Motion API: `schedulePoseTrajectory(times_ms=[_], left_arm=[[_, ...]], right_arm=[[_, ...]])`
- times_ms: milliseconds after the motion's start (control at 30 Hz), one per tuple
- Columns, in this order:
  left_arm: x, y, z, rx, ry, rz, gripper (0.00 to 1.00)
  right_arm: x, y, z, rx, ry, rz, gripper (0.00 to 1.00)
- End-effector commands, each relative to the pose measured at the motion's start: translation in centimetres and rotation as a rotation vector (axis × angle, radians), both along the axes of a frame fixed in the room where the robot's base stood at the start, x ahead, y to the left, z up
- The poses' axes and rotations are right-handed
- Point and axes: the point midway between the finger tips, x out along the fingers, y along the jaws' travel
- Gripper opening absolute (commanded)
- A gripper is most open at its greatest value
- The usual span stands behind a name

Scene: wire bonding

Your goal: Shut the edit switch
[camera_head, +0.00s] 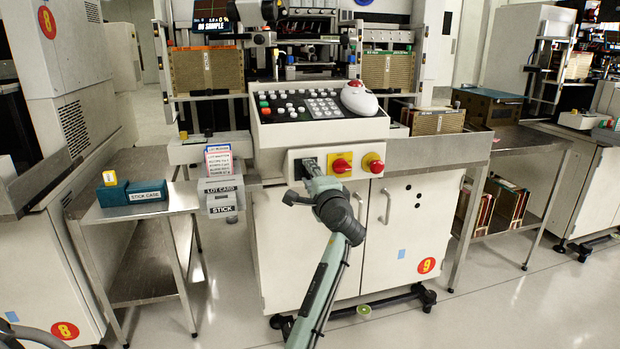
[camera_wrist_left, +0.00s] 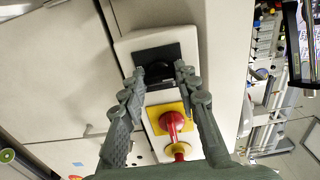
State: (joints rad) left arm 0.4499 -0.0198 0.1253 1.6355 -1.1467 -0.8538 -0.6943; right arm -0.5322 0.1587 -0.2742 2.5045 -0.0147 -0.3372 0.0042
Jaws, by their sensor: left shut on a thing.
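The edit switch appears to be the black rotary switch (camera_wrist_left: 157,58) on a dark square plate, at the end of the white switch box (camera_head: 293,171). My left gripper (camera_head: 312,167) reaches up to this box from below and covers most of the switch in the head view. In the left wrist view the fingertips of my left gripper (camera_wrist_left: 160,71) stand on both sides of the black knob and are shut on it. Which way the knob is turned is hard to tell. My right gripper is not in view.
On the same box, a red knob on a yellow plate (camera_head: 342,165) and a red button (camera_head: 373,162) sit right of my gripper. Above is a sloped keypad panel (camera_head: 318,104) with a white trackball (camera_head: 359,98). A steel side table (camera_head: 120,209) stands left.

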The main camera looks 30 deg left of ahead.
Motion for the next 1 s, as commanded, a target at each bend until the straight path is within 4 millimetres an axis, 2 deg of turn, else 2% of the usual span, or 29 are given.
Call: schedulePoseTrajectory(times_ms=[400,433,567,600,867,1000], left_arm=[[0.0,0.0,-0.1,-0.009,-0.007,0.000,0.02],[0.0,0.0,-0.1,-0.009,-0.007,0.000,0.33],[0.0,0.0,0.0,-0.007,-0.007,0.000,0.49],[0.0,0.0,0.0,-0.007,-0.007,0.000,0.52],[0.0,0.0,0.1,-0.006,-0.007,0.000,0.52],[0.0,0.0,1.2,-0.006,-0.010,0.000,0.52]], right_arm=[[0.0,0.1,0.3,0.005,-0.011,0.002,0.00],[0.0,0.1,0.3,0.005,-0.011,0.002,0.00],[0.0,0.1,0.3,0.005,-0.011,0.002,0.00],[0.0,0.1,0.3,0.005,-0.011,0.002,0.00],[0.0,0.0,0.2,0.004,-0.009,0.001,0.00],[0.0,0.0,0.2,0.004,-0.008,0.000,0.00]])
